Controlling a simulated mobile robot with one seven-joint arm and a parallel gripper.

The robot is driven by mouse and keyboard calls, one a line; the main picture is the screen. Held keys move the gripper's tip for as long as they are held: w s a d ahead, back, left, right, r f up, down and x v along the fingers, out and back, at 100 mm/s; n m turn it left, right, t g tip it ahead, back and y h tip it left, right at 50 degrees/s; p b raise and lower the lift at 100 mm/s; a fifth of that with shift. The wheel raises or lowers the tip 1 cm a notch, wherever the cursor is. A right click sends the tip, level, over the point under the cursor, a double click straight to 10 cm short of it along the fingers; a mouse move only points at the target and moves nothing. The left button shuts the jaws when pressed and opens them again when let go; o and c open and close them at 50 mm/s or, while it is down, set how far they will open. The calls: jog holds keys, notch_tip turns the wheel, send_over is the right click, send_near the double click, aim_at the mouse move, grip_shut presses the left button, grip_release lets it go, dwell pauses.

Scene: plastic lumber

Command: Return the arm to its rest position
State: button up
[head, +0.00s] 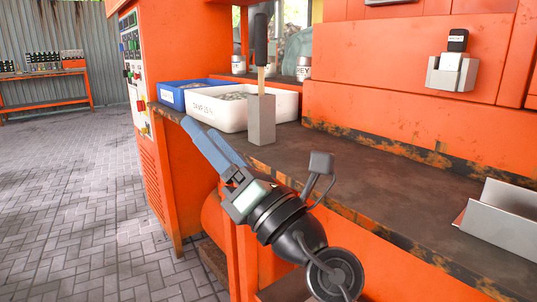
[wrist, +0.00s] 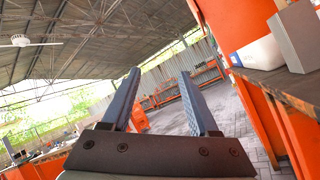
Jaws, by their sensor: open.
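My gripper (head: 198,126) shows in the middle of the head view, in front of the workbench edge, its blue-grey fingers pointing up and left. In the wrist view, the two fingers of my gripper (wrist: 159,72) stand apart with nothing between them. Past them are the roof, a far workbench and the paved floor. My gripper appears to be clear of the bench, though the exact gap is hard to judge.
On the dark bench (head: 365,170) stand a grey block (head: 261,121) holding a black-handled tool (head: 261,42), a white tray (head: 222,117), a blue tray (head: 172,98) and a metal channel (head: 505,222). A grey holder (head: 452,74) is on the orange machine. Paved floor (head: 65,190) lies open at left.

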jog(key=s+d+r+m+t+h, duration=0.1)
jog(key=d+r+m+t+h, duration=0.35)
jog(key=m+h, duration=0.75)
jog(key=s+d+r+m+t+h, duration=0.2)
jog(key=d+m+t+h, duration=0.5)
jog(key=m, duration=1)
jog(key=a+f+m+g+y, duration=0.1)
jog(key=a+f+m+g, duration=0.1)
jog(key=f+m+g, duration=0.5)
jog(key=a+f+m+g+y, duration=0.15)
jog(key=f+g, duration=0.25)
jog(key=f, duration=0.7)
jog(key=s+r+t+p, duration=0.3)
jog(key=s+r+t, duration=0.15)
jog(key=r, duration=0.65)
jog(key=s+r+t+h+p, duration=0.1)
jog(key=s+r+t+p, duration=0.3)
jog(key=r, duration=0.8)
jog(key=s+r+t+p, duration=0.15)
jog(key=s+r, duration=0.35)
jog(key=r, duration=0.6)
notch_tip(320, 180, up, 37)
jog(key=p, duration=3.7)
jog(key=shift+m+t, duration=0.45)
